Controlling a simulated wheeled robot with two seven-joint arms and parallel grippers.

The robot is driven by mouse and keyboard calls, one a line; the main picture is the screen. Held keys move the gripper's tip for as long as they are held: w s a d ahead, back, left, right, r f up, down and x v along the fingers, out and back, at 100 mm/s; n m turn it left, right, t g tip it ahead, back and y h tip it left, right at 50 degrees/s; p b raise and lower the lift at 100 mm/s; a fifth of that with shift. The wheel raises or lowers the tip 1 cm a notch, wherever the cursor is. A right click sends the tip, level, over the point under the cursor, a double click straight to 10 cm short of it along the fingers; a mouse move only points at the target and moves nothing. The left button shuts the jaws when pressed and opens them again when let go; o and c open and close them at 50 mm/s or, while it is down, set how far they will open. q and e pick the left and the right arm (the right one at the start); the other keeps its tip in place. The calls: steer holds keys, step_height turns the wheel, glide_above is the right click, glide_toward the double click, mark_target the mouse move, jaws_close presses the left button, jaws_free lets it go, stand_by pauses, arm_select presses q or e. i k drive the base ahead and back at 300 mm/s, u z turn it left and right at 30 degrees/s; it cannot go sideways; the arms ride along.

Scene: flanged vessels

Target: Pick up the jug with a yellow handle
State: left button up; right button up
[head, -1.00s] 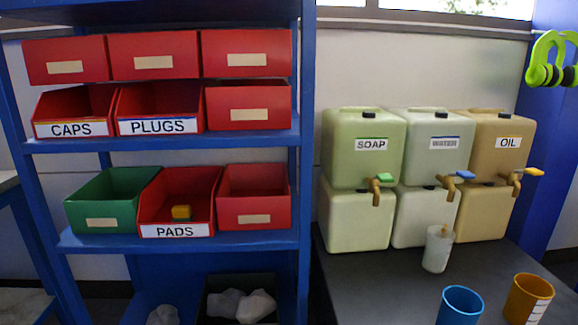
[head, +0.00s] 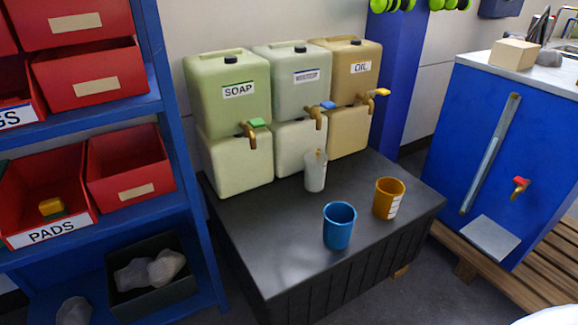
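I see no jug with a yellow handle in the head view. The nearest vessels stand on the black bench (head: 262,245): a blue cup (head: 339,228), an orange cup (head: 388,200) with a white marked label, and a whitish translucent beaker (head: 315,173) with something thin and tan standing in it. No handle shows on any of them. The oil container (head: 352,85) behind them has a yellow tap lever (head: 379,92). Neither of my grippers is in view.
Soap (head: 228,95) and water (head: 293,80) containers stand beside the oil. A blue shelf (head: 180,130) with red bins (head: 130,175) is at left. At right a blue cabinet (head: 455,140) stands on a wooden pallet (head: 545,265), with floor between it and the bench.

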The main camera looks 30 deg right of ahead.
mark_target(315, 161)
steer(key=u, duration=0.3)
steer(key=i, duration=1.5)
steer(key=z, duration=0.85)
